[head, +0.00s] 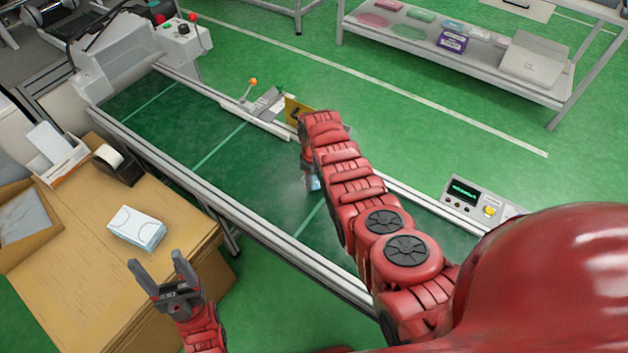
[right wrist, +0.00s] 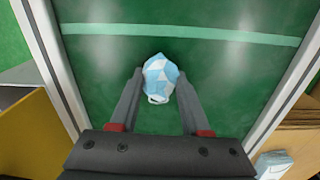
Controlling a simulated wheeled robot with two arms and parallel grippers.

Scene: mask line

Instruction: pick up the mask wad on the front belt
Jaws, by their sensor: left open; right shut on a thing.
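The mask wad (right wrist: 159,78) is a crumpled light blue and white bundle with a small white loop at its near end. In the right wrist view it sits between the fingertips of my right gripper (right wrist: 160,76), which is shut on it. In the head view a bit of the blue wad (head: 315,184) shows below my right arm, over the green front belt (head: 225,145). I cannot tell whether the wad touches the belt. The arm hides most of the right gripper. My left gripper (head: 156,262) is open and empty, beside the wooden table's right edge.
A mask pack (head: 137,228), a tape dispenser (head: 118,162) and an open carton (head: 30,220) stand on the wooden table (head: 75,290). Metal rails (head: 225,205) edge the belt. A control box (head: 475,200) stands on the far rail. The belt's left part is clear.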

